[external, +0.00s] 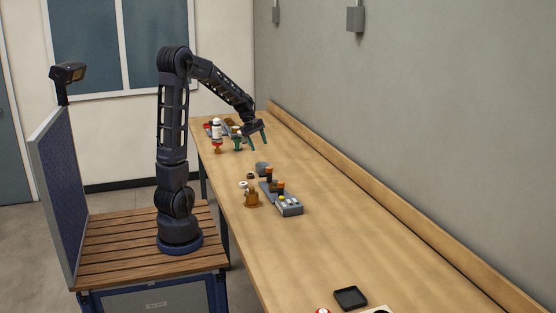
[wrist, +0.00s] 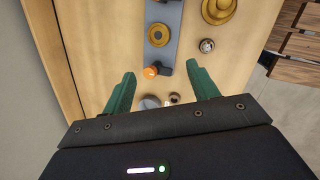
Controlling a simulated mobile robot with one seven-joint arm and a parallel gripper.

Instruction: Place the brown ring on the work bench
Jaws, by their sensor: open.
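A small dark brown ring (external: 250,176) lies on the work bench (external: 340,230), just left of a grey round part. In the wrist view, what looks like the brown ring (wrist: 175,97) shows low between the green fingers, partly hidden by my gripper's body. My gripper (external: 252,142) is open and empty above the bench, beyond the ring in the external view. In the wrist view, its fingers (wrist: 160,75) point down at the bench, spread apart with an orange-topped knob visible between them.
A grey block (external: 289,206) with knobs stands beside a brown-gold cone (external: 251,198) and a small white ring (external: 243,184). Bottles and parts (external: 216,130) crowd the far end. A black tray (external: 350,298) lies near.

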